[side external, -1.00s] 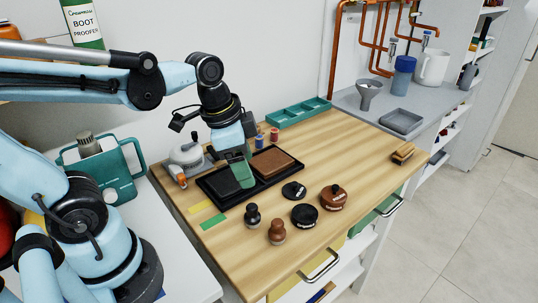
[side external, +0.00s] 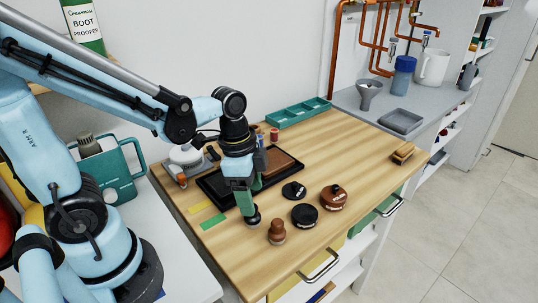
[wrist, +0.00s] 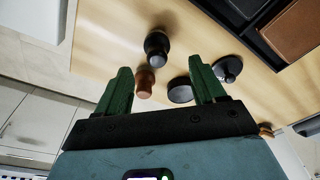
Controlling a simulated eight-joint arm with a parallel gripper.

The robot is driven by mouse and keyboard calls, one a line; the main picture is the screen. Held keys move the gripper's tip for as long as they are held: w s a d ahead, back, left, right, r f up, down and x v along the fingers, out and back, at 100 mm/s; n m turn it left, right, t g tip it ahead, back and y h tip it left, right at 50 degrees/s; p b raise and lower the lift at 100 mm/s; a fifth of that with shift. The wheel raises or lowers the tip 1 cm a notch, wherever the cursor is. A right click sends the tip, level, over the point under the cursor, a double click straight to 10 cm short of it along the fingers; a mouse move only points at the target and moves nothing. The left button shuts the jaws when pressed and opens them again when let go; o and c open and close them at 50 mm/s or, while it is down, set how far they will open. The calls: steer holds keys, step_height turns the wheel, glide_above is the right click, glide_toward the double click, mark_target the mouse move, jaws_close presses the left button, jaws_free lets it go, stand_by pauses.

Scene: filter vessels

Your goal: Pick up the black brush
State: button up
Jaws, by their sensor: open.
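The black brush (side external: 252,222) is a small knob-handled brush standing upright on the wooden worktop, near its front left. It also shows in the wrist view (wrist: 157,46), beyond my fingertips and roughly between them. My gripper (side external: 246,208) has green fingers and is above and partly in front of the brush in the side view, hiding some of it. In the wrist view my gripper (wrist: 160,68) is open with nothing between the fingers. I cannot tell whether a finger touches the brush.
A similar brown brush (side external: 277,232) stands close to the right. A black tray (side external: 213,194) with dark and brown pads is behind. The worktop's right side is mostly clear.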

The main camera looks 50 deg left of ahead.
steer(key=shift+d+f, duration=0.2)
steer(key=shift+f, duration=2.5)
steer(key=c, duration=1.1)
steer(key=shift+c, duration=0.2)
steer(key=shift+r, duration=0.1)
steer(key=shift+r, duration=0.75)
step_height(320, 180, up, 2)
steer(key=shift+r, duration=0.2)
steer(key=s+d+r, duration=0.7)
steer(key=d, duration=0.2)
steer(key=shift+d, duration=0.15)
